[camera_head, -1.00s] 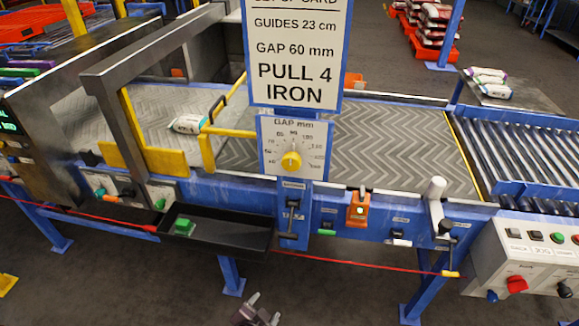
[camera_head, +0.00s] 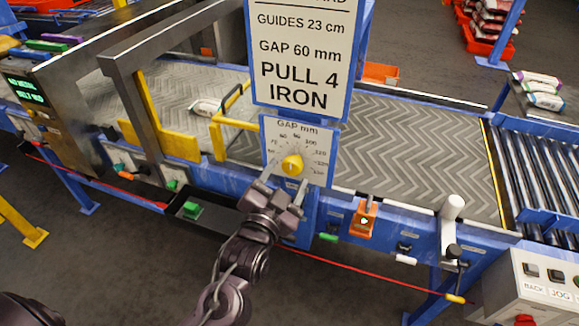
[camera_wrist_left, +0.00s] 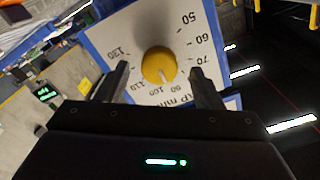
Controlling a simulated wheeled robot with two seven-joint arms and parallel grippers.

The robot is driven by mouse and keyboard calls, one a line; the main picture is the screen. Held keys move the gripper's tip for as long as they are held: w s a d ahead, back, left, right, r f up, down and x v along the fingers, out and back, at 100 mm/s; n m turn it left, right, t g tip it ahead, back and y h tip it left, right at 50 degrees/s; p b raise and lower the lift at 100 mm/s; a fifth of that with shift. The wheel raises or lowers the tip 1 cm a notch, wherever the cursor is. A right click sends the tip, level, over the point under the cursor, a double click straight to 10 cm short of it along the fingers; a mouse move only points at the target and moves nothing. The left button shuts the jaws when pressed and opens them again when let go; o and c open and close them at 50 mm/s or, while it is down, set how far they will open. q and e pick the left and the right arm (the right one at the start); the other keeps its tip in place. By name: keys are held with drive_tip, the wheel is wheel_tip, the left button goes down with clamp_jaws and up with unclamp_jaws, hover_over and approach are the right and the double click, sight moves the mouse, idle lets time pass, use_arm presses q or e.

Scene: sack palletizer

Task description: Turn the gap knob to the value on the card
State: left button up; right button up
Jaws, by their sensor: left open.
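The setup card (camera_head: 300,60) hangs above the dial and reads "GUIDES 23 cm", "GAP 60 mm", "PULL 4 IRON". Below it is the white gap dial plate (camera_head: 318,150) with the round yellow gap knob (camera_head: 292,166). In the left wrist view the knob (camera_wrist_left: 158,65) carries a pale mark pointing roughly toward 90. My left gripper (camera_head: 283,187) is open in front of the dial, just below the knob in the head view. In the wrist view its fingers (camera_wrist_left: 158,70) flank the knob with gaps on both sides. My right gripper is out of view.
A black tray (camera_head: 222,222) with a green block lies left below the dial. An orange switch box (camera_head: 364,222) and a post with a crank (camera_head: 452,215) stand to the right.

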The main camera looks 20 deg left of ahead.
use_arm(q)
drive_tip(key=shift+w, duration=1.3)
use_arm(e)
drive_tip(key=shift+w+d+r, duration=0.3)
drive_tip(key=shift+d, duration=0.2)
use_arm(q)
drive_tip(key=c, duration=0.9)
drive_tip(key=shift+c, duration=0.2)
drive_tip(key=shift+p, duration=0.3)
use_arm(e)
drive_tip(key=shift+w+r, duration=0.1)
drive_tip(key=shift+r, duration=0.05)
